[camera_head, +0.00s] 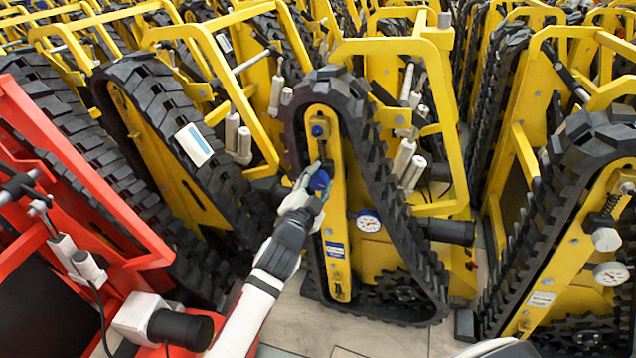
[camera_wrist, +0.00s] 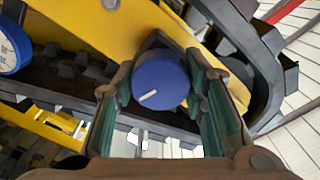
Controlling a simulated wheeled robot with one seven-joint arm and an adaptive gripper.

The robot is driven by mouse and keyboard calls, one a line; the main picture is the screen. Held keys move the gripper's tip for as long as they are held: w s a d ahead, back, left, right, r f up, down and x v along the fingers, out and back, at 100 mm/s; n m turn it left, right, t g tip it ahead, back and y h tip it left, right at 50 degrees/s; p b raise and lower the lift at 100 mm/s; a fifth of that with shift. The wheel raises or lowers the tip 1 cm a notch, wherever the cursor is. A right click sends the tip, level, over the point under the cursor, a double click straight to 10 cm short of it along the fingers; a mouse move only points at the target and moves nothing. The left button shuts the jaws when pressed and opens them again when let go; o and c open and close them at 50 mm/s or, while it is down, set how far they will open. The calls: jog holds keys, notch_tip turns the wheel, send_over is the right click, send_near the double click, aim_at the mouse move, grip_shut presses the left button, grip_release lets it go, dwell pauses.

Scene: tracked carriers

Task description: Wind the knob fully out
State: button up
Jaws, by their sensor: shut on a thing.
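The blue knob (camera_head: 319,181) sits on the yellow side plate (camera_head: 338,232) of a tracked carrier near the picture's middle. In the wrist view the knob (camera_wrist: 160,80) is round with a white pointer line toward its lower left. My gripper (camera_head: 311,184) reaches it from the lower left. In the wrist view my gripper's green-padded fingers (camera_wrist: 165,85) lie on either side of the knob and are shut on it. The knob's stem is hidden behind it.
The carrier's black track (camera_head: 400,230) loops around the yellow plate. A round gauge (camera_head: 368,221) is right of the knob. A red carrier (camera_head: 60,190) stands at left, and other yellow carriers (camera_head: 560,200) crowd close around. Pale floor (camera_head: 310,325) shows at the bottom.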

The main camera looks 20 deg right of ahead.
jog(key=shift+n, duration=0.6)
jog(key=shift+f, duration=0.1)
jog(key=o, duration=1.2)
jog(key=shift+c, duration=0.2)
jog(key=shift+a, duration=0.1)
